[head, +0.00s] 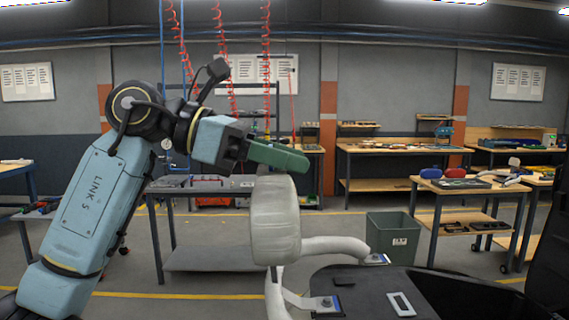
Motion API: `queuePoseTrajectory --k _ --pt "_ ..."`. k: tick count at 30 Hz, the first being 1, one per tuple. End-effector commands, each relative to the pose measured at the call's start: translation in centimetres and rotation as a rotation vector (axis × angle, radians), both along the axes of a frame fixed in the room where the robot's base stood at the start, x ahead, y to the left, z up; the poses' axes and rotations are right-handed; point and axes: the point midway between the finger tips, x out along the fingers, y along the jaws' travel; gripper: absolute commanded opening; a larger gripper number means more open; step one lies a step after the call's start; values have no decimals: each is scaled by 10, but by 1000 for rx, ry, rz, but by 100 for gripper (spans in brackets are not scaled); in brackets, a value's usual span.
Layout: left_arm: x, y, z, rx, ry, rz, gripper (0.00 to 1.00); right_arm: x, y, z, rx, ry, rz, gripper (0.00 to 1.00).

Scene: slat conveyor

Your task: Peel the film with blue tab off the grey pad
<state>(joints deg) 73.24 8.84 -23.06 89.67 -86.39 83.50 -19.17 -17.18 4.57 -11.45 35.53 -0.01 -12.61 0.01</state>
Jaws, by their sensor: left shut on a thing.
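My left gripper (292,160), with dark green fingers, reaches in from the left and is raised near the middle of the head view. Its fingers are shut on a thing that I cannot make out. The fingers lie just above the top of an off-white rounded body (275,222); I cannot tell whether they touch it. I cannot pick out the film, its blue tab or the grey pad with certainty. My right gripper is not in view.
The off-white body has curved arms that run down to bolted feet with blue edges, on a black surface (365,290). A grey-green bin (393,237) stands behind it. A metal table (210,184) is behind my left arm; wooden workbenches (400,150) line the back wall.

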Motion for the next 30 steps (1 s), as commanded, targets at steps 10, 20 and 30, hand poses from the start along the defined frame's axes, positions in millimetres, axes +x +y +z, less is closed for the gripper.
queuePoseTrajectory --k 10,20,30 --pt "-17 1 33 -2 -3 -1 16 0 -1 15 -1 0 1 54" --pt "-21 1 39 -2 -2 -1 16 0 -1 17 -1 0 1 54" --pt "-28 2 54 -2 -4 -1 16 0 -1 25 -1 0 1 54"
